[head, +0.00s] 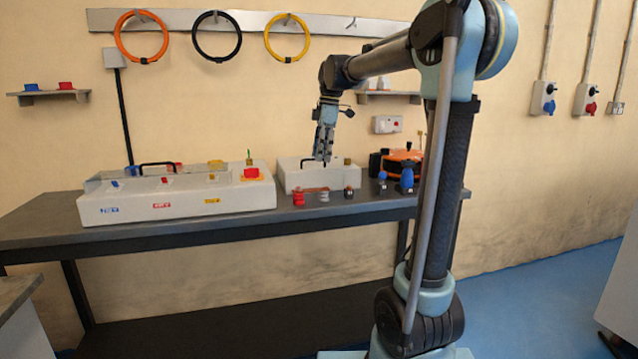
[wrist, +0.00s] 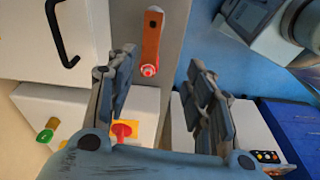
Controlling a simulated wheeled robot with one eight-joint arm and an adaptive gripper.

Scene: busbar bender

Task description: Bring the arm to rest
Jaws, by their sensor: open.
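My gripper (head: 325,142) hangs from the raised arm in the head view, pointing down above the small white box (head: 292,178) on the bench. In the wrist view its two fingers (wrist: 160,64) are spread apart with nothing between the tips. A copper bar (wrist: 152,34) with a red insulator (wrist: 148,70) lies beyond the fingertips, apart from them. In the head view this bar (head: 312,189) sits on a red and a grey insulator at the bench front. Whether the gripper clears the box's black handle is hard to tell in the head view.
The long white bender (head: 180,208) with coloured labels fills the bench's left part. Small blue and dark items (head: 406,180) and an orange reel (head: 402,160) stand at the right. Cable rings (head: 217,36) hang on the wall behind. Blue floor (head: 545,275) is clear at the right.

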